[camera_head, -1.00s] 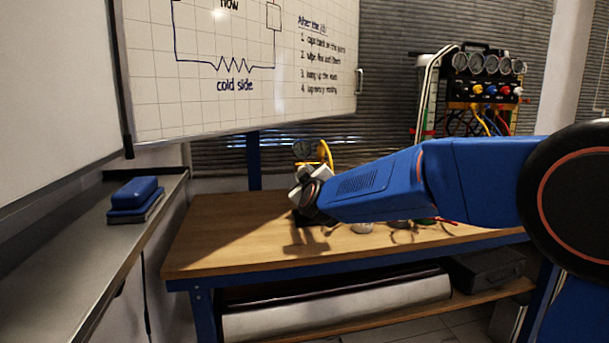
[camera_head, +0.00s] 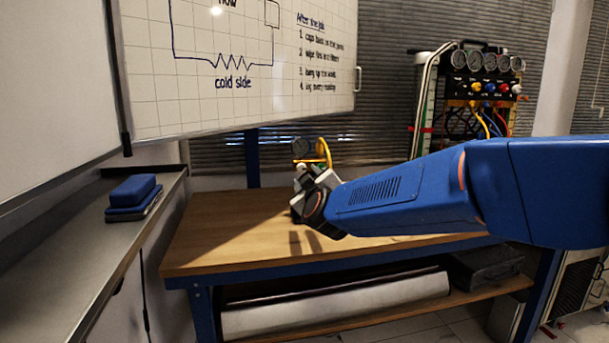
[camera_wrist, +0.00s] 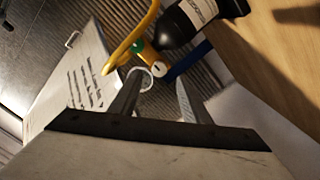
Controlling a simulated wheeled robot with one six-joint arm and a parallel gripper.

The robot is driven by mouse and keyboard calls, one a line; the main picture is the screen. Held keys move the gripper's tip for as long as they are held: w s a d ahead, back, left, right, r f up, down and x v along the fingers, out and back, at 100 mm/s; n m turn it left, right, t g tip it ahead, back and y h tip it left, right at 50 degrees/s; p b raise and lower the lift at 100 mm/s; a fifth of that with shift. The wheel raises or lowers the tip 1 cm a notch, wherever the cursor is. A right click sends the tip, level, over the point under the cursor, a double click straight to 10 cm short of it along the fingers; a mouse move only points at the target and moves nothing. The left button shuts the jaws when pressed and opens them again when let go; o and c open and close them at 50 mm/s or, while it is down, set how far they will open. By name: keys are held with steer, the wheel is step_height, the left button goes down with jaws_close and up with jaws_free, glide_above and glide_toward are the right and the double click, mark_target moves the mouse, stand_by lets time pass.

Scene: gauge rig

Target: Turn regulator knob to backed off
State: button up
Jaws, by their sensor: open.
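A small round gauge (camera_head: 300,146) and a yellow loop (camera_head: 323,152) stand at the back of the bench, just beyond my gripper (camera_head: 304,182) in the head view. In the wrist view my gripper (camera_wrist: 155,96) is open, its two fingers apart with nothing between them. A small white-faced gauge (camera_wrist: 159,69) shows just beyond the fingertips, beside a green part (camera_wrist: 138,47) and the yellow loop (camera_wrist: 133,38). A black cylinder with a white label (camera_wrist: 198,15) lies across the top. I cannot make out the regulator knob for certain; my wrist hides part of the rig in the head view.
The wooden bench (camera_head: 225,225) is clear at the left front. A whiteboard (camera_head: 320,70) hangs close behind, at upper left. A gauge panel with colored hoses (camera_head: 487,85) stands at the back right. A shelf with a blue block (camera_head: 132,190) runs along the left.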

steer(key=v, duration=1)
steer(key=shift+s, duration=0.25)
steer(key=shift+d, duration=0.15)
